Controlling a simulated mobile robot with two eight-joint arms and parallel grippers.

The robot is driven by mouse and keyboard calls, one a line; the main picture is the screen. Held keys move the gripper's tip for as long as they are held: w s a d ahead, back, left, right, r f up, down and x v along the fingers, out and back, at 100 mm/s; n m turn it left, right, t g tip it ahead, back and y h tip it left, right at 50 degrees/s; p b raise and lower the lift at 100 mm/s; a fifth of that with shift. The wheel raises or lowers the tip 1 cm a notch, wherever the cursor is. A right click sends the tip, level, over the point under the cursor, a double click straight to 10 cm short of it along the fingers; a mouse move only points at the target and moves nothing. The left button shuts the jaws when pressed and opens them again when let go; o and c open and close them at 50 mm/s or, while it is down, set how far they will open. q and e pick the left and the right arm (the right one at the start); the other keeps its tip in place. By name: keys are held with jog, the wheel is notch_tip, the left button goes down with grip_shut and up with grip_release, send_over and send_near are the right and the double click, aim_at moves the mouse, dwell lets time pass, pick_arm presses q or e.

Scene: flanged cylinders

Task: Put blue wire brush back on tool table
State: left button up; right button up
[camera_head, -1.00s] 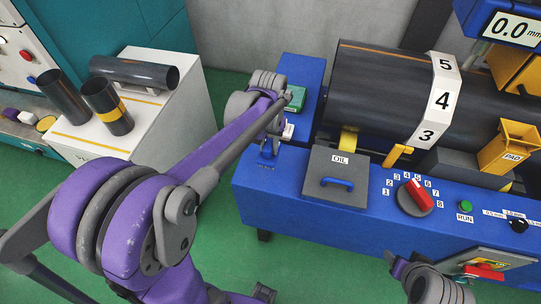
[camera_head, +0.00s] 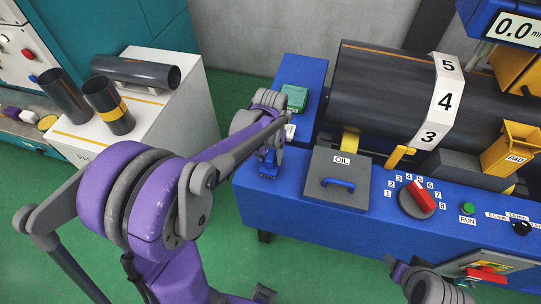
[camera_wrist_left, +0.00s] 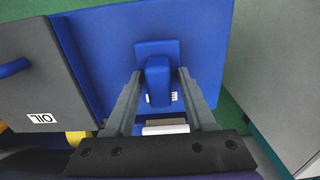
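A blue upright piece that looks like the blue wire brush (camera_head: 268,165) is on the blue bench's left end, partly hidden by my left arm. In the left wrist view a blue handle-like block (camera_wrist_left: 158,80) stands on a blue base between the fingers. My left gripper (camera_wrist_left: 157,74) is open around this block, with narrow gaps at both sides. In the head view my left gripper (camera_head: 270,150) is mostly hidden by its own wrist. The tool table is not clearly identifiable. My right gripper is not in view; only part of that arm shows at the bottom.
A grey OIL lid (camera_head: 337,180) with a blue handle is right of my left gripper. A green box (camera_head: 294,97) lies behind it on the blue bench (camera_head: 300,72). A large dark cylinder (camera_head: 385,85) fills the machine. A white cabinet (camera_head: 170,112) with dark pipes stands left.

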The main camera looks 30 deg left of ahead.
aim_at(271, 154)
pick_arm(q)
jog(key=shift+w+r, duration=0.1)
jog(key=shift+r, duration=0.2)
notch_tip(271, 154, up, 11)
jog(key=p, duration=0.1)
jog(key=s+d+f+m+t, duration=0.1)
jog(key=s+d+f+t, duration=0.1)
jog(key=s, duration=0.5)
jog(key=s+d+f+m+t, duration=0.1)
jog(key=s+d+f+t, duration=0.2)
jog(key=s, duration=0.3)
jog(key=shift+s+d+m+t, duration=0.3)
jog(key=shift+s+d+t, duration=0.1)
jog(key=shift+d, duration=0.5)
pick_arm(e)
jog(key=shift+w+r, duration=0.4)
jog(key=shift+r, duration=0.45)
